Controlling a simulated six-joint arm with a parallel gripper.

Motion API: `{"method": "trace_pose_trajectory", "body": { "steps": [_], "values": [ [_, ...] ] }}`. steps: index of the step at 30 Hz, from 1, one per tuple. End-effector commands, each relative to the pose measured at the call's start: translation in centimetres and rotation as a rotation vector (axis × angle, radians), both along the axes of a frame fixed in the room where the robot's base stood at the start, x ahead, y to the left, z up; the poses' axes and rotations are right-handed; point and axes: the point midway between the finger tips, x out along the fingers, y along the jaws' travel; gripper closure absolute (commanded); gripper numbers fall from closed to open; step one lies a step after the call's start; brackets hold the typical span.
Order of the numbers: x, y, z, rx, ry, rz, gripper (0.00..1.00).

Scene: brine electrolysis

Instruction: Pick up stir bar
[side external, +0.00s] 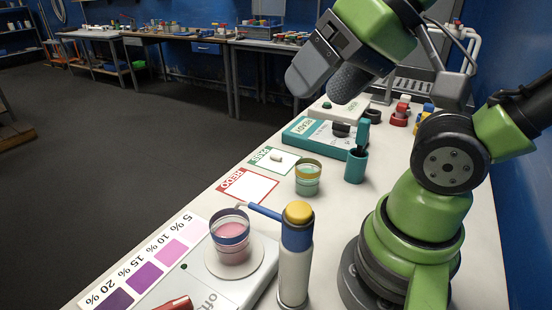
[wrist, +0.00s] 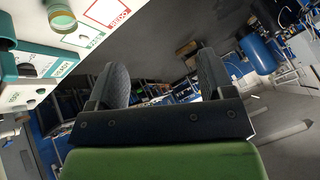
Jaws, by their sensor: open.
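A small white stir bar (side external: 276,157) lies on the green-edged PASS card (side external: 262,162) on the white bench in the side external view. My gripper (side external: 322,92) is above the bench, up and to the right of the stir bar, well clear of it. Its jaws are open and empty. The wrist view shows the two dark fingers (wrist: 162,68) spread apart, with the room beyond between them. The PASS card (wrist: 83,38) is at upper left there; I cannot clearly make out the stir bar on it.
A beaker of green liquid (side external: 308,180), a teal holder (side external: 356,166) and a teal READY box (side external: 312,134) stand near the card. A pink beaker (side external: 232,250) sits on a stirrer beside a tall yellow-capped bottle (side external: 296,268). The red-edged REDO card (side external: 247,187) is empty.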

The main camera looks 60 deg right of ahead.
Motion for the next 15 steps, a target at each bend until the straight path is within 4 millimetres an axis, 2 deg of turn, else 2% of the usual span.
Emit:
{"method": "trace_pose_trajectory", "body": {
  "steps": [1, 3, 11, 15],
  "values": [
    [0.0, 0.0, 0.0, 0.0, 0.0, 0.0, 0.37],
    [0.0, 0.0, 0.0, 0.0, 0.0, 0.0, 0.53],
    [0.0, 0.0, 0.0, 0.0, 0.0, 0.0, 0.53],
    [1.1, -0.4, 0.4, -0.023, 0.019, 0.003, 0.53]
  ]
}}
